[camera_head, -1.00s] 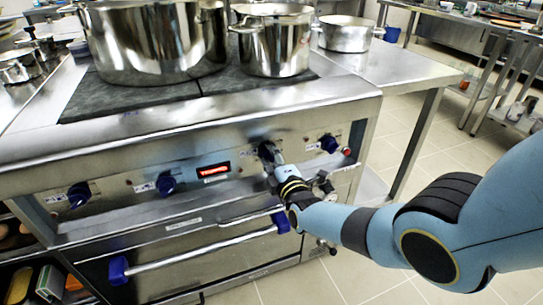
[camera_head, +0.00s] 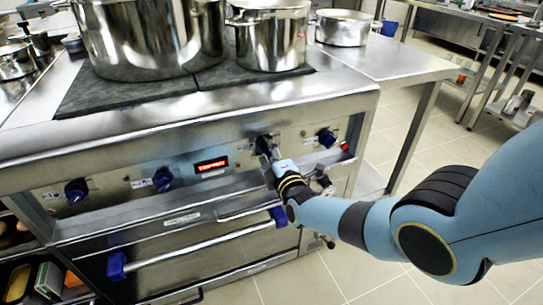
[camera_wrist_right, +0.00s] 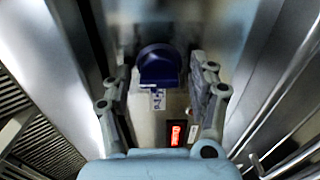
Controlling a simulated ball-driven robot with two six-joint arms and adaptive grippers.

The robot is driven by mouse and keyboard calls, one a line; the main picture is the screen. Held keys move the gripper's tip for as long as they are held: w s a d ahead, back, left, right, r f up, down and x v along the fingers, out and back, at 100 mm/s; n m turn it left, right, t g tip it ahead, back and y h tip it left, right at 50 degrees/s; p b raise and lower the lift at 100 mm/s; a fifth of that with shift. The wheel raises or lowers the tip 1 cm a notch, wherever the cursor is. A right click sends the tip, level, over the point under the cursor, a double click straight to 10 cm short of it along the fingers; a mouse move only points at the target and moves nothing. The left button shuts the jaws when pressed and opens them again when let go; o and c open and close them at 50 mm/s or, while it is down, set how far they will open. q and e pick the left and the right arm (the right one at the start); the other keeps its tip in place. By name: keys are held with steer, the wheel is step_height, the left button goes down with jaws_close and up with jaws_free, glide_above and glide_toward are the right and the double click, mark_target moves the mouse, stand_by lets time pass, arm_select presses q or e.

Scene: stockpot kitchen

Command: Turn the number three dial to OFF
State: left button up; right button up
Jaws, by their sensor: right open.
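The third dial from the left (camera_head: 264,145) is a dark blue knob on the stove's steel front panel, right of the red-lit display. My right gripper (camera_head: 270,158) is at this dial and partly covers it. In the right wrist view the blue dial (camera_wrist_right: 160,68) sits between the two spread fingers of my right gripper (camera_wrist_right: 160,80), which is open. I cannot tell whether a finger touches the dial. A small white label (camera_wrist_right: 158,99) shows beside the dial, but its print is too small to read. My left gripper is not in view.
Other blue dials sit at the far left (camera_head: 76,191), left of the display (camera_head: 162,179) and at the right (camera_head: 327,138). A drawer handle (camera_head: 200,248) juts out below the panel. Steel pots (camera_head: 268,38) stand on the stove top. Open floor lies to the right.

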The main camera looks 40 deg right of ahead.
steer(key=v, duration=1.2)
steer(key=shift+a, duration=0.1)
steer(key=s+a+f+m+g+y, duration=0.3)
steer(key=s+f+g, duration=0.6)
steer(key=s+f, duration=1.4)
steer(key=s+f+m+g, duration=0.4)
steer(key=s+m, duration=0.2)
steer(key=s, duration=0.5)
steer(key=s+f+m+g, duration=0.3)
steer(key=s+m, duration=0.3)
steer(key=s, duration=0.5)
steer(key=shift+d+f+g, duration=0.4)
steer(key=shift+f, duration=0.2)
